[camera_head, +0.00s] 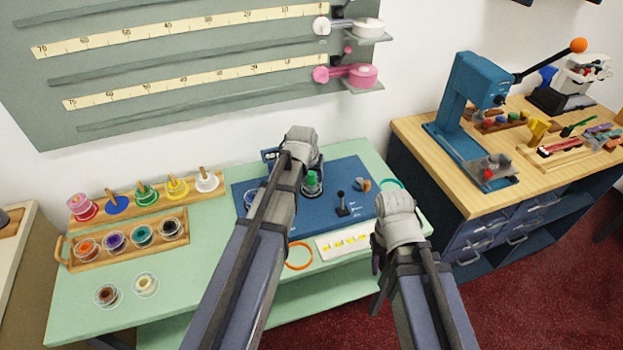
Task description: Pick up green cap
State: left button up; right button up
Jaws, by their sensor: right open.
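A small green cap (312,179) stands on the blue mat (338,172) on the mint-green counter, just right of my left arm. My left gripper (301,157) is above the back part of the mat, close behind and left of the green cap. Its fingers are mostly hidden by my own wrist, so I cannot tell whether they touch anything. My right gripper (378,268) is open at the counter's front right edge, apart from the cap.
A black-knobbed tool (342,203) and an orange-brown piece (361,184) are on the mat. An orange ring (299,256) and a white strip (336,246) lie in front. Wooden racks (175,227) of coloured spools stand left. A blue press (468,110) stands on the right bench.

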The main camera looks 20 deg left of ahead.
pick_arm(q)
grip_shut()
dwell(0.4)
jog(key=shift+r, duration=0.1)
pick_arm(e)
jog(key=shift+r, duration=0.15)
